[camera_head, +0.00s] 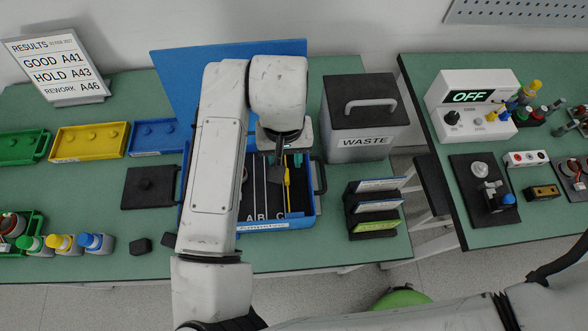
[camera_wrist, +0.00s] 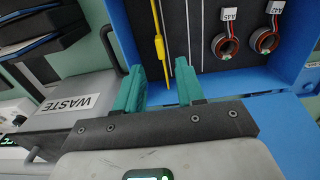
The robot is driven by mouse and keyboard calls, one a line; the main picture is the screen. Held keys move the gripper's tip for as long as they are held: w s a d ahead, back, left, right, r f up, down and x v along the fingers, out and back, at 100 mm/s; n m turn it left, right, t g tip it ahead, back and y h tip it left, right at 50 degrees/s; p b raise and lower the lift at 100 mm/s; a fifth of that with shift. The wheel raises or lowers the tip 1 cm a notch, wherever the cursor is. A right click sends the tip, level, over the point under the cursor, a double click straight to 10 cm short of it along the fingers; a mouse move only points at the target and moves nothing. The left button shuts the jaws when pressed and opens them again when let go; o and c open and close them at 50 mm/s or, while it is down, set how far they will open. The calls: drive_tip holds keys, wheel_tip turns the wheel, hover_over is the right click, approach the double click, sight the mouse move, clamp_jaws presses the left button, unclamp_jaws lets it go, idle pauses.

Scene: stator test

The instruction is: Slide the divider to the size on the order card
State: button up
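The blue case (camera_head: 313,205) stands open on the green table, with a dark floor, thin pale lines and letters A, B and C at its front edge. A slim yellow piece (camera_head: 288,180) lies lengthwise in it; I cannot tell if this is the divider. It also shows in the wrist view (camera_wrist: 160,47), pointing down between my fingers. My gripper (camera_wrist: 160,72) has teal fingers spread apart with a gap, at the case's right part; I cannot tell if they touch anything. My arm hides the case's left part. I cannot tell which card is the order card.
Two copper rings (camera_wrist: 227,45) tagged A45 and A42 lie in the case. A waste bin (camera_head: 360,115) stands behind right, a black card rack (camera_head: 352,215) at right. A results sign (camera_head: 55,65), coloured trays (camera_head: 90,140) and capped bottles (camera_head: 65,242) stand at left.

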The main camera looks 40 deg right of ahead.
sight(287, 176)
wheel_tip(287, 176, down, 8)
drive_tip(key=shift+f+p, duration=0.1)
drive_tip(key=shift+p, duration=0.35)
drive_tip(key=shift+c, duration=0.4)
clamp_jaws()
idle(0.9)
